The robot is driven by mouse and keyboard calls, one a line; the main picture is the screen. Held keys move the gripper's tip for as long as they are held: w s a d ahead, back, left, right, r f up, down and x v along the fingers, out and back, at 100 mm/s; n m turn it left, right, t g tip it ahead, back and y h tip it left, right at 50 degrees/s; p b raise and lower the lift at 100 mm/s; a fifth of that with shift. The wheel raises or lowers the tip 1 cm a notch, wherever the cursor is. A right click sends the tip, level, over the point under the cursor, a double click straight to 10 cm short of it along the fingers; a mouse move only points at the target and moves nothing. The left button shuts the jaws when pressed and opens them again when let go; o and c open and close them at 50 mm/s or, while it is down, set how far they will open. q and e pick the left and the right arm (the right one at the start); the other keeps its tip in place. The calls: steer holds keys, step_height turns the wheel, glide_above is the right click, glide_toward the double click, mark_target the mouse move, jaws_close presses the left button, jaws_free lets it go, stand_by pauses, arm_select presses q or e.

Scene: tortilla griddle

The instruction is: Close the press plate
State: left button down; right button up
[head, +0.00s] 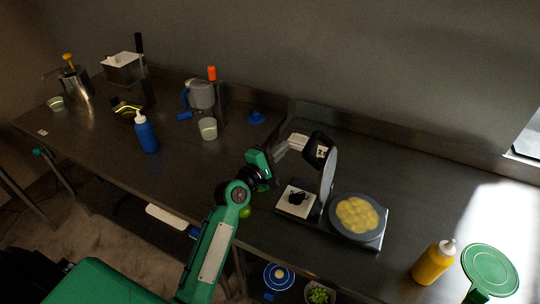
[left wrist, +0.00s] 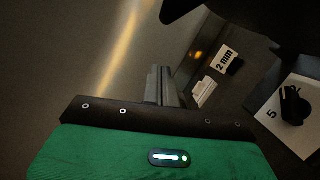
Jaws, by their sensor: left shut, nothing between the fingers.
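The press (head: 314,221) stands on the counter. Its round grey press plate (head: 328,178) is raised, nearly upright, seen almost edge-on. The dark round lower plate (head: 340,226) holds a yellow, lumpy tortilla (head: 357,214). A white panel with a black knob (head: 298,198) is at the press's left; the knob also shows in the left wrist view (left wrist: 293,106). My left gripper (head: 287,148) is shut and empty, behind and left of the raised plate. Its grey fingers also show in the left wrist view (left wrist: 163,86). I cannot tell whether they touch the press. My right gripper is not in view.
A yellow bottle (head: 433,263) stands right of the press. A blue bottle (head: 146,133), a pale cup (head: 208,128) and a jug (head: 202,94) stand to the left. The wall runs close behind the counter. The counter right of the press is mostly clear.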

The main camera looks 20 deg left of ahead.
arm_select(q)
steer(key=d, duration=0.1)
steer(key=d+r+p, duration=0.1)
steer(key=w+d+p, duration=0.1)
steer(key=d, duration=0.1)
steer(key=shift+w+d+r, duration=0.1)
steer(key=shift+r, duration=0.05)
stand_by(0.4)
